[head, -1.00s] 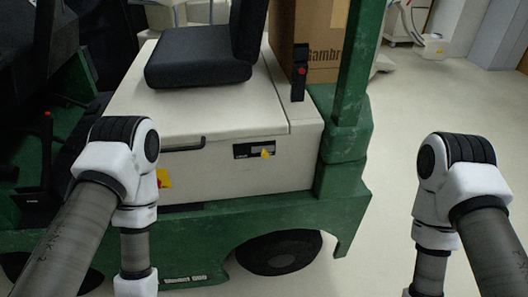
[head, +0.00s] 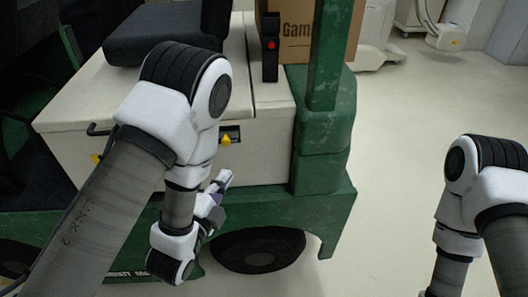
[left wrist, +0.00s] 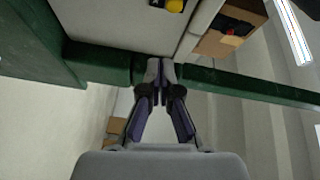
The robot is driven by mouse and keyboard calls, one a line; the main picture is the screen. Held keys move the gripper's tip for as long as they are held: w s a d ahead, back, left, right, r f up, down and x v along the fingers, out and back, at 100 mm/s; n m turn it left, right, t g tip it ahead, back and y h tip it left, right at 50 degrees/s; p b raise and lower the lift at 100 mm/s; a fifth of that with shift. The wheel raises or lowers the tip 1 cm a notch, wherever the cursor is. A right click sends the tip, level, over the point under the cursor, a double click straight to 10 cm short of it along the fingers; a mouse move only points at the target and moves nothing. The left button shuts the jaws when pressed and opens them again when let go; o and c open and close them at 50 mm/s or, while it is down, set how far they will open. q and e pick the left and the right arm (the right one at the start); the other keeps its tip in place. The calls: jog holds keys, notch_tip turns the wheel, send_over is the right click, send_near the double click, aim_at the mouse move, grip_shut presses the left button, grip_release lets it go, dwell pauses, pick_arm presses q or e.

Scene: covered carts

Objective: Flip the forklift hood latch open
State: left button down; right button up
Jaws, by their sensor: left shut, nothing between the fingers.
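The hood latch (head: 227,139) is a small yellow piece in a dark recess on the front face of the white forklift hood (head: 268,150). In the head view my left arm covers part of the recess. The yellow latch also shows at the top edge of the left wrist view (left wrist: 175,5). My left gripper (head: 224,178) is shut and empty, just below the latch and apart from it. Its closed fingertips show in the left wrist view (left wrist: 160,65). My right arm is at the right of the head view, with its gripper out of frame.
A black seat (head: 165,35) sits on the hood. A green post (head: 325,60) and green body (head: 270,212) flank the hood. A cardboard box (head: 290,30) stands behind. A black handle (head: 98,129) is at the hood's left.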

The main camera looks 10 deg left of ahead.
aim_at(225, 139)
pick_arm(q)
jog(key=w+d+r+b, duration=0.2)
jog(key=w+d, duration=0.1)
jog(key=w, duration=0.8)
jog(key=a, duration=0.2)
jog(key=s+a+f, duration=0.1)
jog(key=shift+a+m+t+h, duration=0.3)
jog(key=shift+m+h, duration=0.1)
pick_arm(e)
notch_tip(225, 139, down, 4)
jog(key=shift+f, duration=0.1)
pick_arm(q)
jog(key=shift+b, duration=0.3)
